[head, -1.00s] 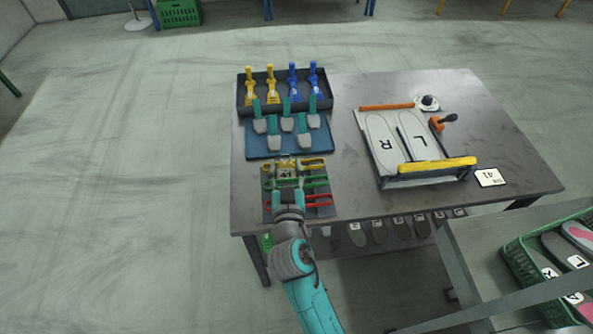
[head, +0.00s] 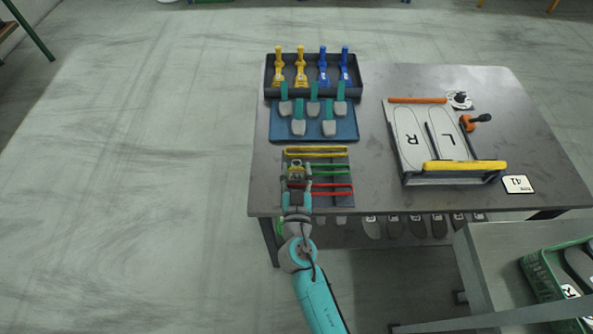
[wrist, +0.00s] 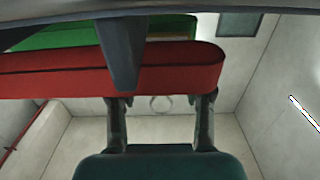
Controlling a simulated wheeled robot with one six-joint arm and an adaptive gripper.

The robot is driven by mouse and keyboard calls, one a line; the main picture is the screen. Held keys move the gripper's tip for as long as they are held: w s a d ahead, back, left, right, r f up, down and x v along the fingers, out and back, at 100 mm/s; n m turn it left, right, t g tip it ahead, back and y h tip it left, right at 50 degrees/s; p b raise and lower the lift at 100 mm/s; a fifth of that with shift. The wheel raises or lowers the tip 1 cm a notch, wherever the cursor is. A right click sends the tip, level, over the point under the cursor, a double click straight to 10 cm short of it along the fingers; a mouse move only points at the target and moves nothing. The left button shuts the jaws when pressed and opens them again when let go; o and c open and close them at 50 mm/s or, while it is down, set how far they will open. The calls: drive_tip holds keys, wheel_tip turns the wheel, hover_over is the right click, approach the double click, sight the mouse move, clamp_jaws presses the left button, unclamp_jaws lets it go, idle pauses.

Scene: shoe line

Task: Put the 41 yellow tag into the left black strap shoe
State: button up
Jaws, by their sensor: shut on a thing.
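My gripper (head: 297,175) is at the left end of a dark rack with yellow, green and red loops. In the head view it is shut on a small yellowish thing (head: 296,164), partly hidden by its fingers; no number can be read. In the wrist view my gripper fingers (wrist: 160,122) stand apart; what they hold is not clear there. A white card marked 41 (head: 517,184) lies at the table's right edge. I cannot make out a black strap shoe in either view.
The table (head: 375,130) holds the loops; the red loop (wrist: 175,70) is close in the wrist view. Behind are a blue mat (head: 350,131) and a dark tray (head: 357,90). A board marked R and L (head: 408,150) stands right. A green crate (head: 540,275) is lower right.

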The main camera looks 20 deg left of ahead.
drive_tip(key=shift+f, duration=0.2)
drive_tip(key=o, duration=0.8)
drive_tip(key=shift+r, duration=0.2)
drive_tip(key=v, duration=1.2)
